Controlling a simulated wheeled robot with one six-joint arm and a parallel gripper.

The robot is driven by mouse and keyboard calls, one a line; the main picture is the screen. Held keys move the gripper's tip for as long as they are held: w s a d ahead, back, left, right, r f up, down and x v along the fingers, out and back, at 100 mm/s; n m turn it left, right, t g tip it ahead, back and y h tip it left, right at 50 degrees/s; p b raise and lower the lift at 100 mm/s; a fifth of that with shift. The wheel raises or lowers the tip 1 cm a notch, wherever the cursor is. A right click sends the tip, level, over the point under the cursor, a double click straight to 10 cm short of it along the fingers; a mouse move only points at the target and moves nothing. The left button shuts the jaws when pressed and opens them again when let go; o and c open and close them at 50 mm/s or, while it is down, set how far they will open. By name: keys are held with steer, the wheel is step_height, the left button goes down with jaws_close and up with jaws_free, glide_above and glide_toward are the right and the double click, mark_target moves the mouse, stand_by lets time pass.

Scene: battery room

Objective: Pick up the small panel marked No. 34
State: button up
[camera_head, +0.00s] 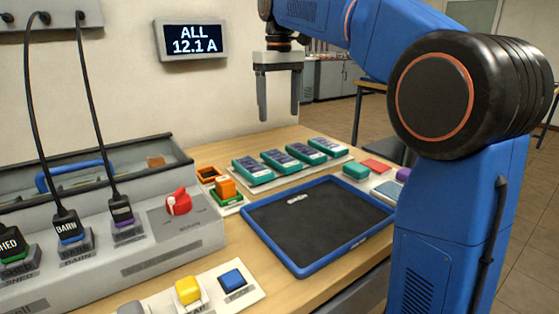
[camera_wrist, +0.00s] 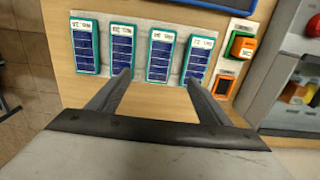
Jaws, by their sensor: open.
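Several small teal-edged panels with dark blue cell faces lie in a row on a pale strip (camera_head: 268,183). Their white labels appear upside down in the wrist view and are too small to read surely, so I cannot tell which is No. 34. My gripper (camera_head: 279,117) is open and empty, pointing down above the row. In the wrist view my gripper's fingers (camera_wrist: 159,78) frame the third panel from the left (camera_wrist: 159,60); it is the second from the left in the head view (camera_head: 279,161). The neighbouring panels (camera_wrist: 122,48) and (camera_wrist: 197,62) lie apart from it.
A blue-rimmed dark tray (camera_head: 325,262) lies in front of the row. An orange block on a green base (camera_head: 226,188) stands left of it. A grey console (camera_head: 150,245) with plugs and a red knob fills the left. Teal and red pieces (camera_head: 376,166) lie right.

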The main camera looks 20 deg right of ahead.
glide_above(281, 157)
steer(key=f, duration=0.8)
steer(key=shift+a+f, duration=0.15)
steer(key=shift+a, duration=0.05)
steer(key=shift+s+d+f, duration=0.1)
steer(key=shift+f, duration=2.55)
steer(key=c, duration=1.3)
